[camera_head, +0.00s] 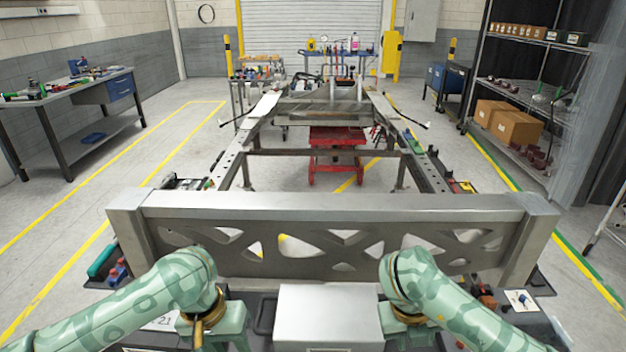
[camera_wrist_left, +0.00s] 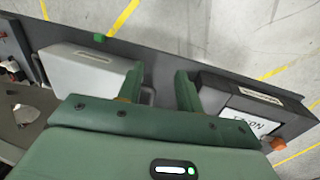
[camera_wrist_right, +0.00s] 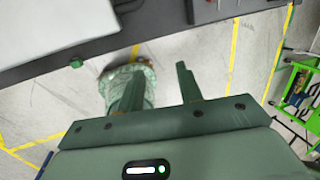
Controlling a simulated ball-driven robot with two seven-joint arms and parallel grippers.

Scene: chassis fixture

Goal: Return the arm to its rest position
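My left arm comes in from the lower left in the head view and bends down at the front of the fixture. My left gripper (camera_head: 215,328) hangs low there, left of a light grey box (camera_head: 328,315). In the left wrist view its two fingers (camera_wrist_left: 158,78) stand apart with nothing between them. My right arm comes in from the lower right, and my right gripper (camera_head: 410,325) is right of the box. In the right wrist view its fingers (camera_wrist_right: 160,75) are also apart and empty, over the floor by the edge of a dark surface. The fingertips are hidden in the head view.
A metal crossbeam with cutouts (camera_head: 330,207) spans just beyond my arms. Chassis rails run back from it, with a red cart (camera_head: 336,150) between them. A workbench (camera_head: 75,115) stands left and shelving (camera_head: 530,110) right. In the left wrist view a labelled dark bin (camera_wrist_left: 245,108) sits right of the fingers.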

